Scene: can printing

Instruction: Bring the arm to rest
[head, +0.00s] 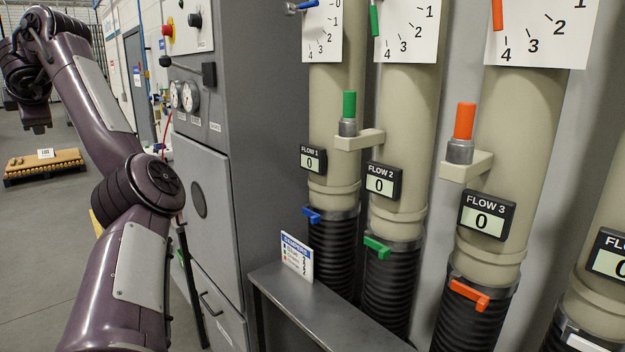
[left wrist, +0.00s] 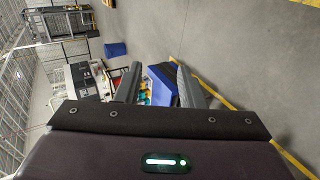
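My left arm (head: 120,190) is raised at the left of the head view, bent at the elbow, its far end at the upper left and well apart from the grey cabinet. My left gripper (left wrist: 158,80) shows in the left wrist view with its two fingers spread apart. Nothing is held between them; only distant floor and a blue bin (left wrist: 165,82) show through the gap. My right arm and right gripper are in neither view.
A grey cabinet (head: 207,190) with gauges stands beside my arm. Beige pipes (head: 400,120) with coloured handles and flow displays reading 0 (head: 380,180) stand to the right. A grey ledge (head: 330,315) holds a "dampers" sign (head: 297,257). Open floor and a pallet (head: 45,168) lie at left.

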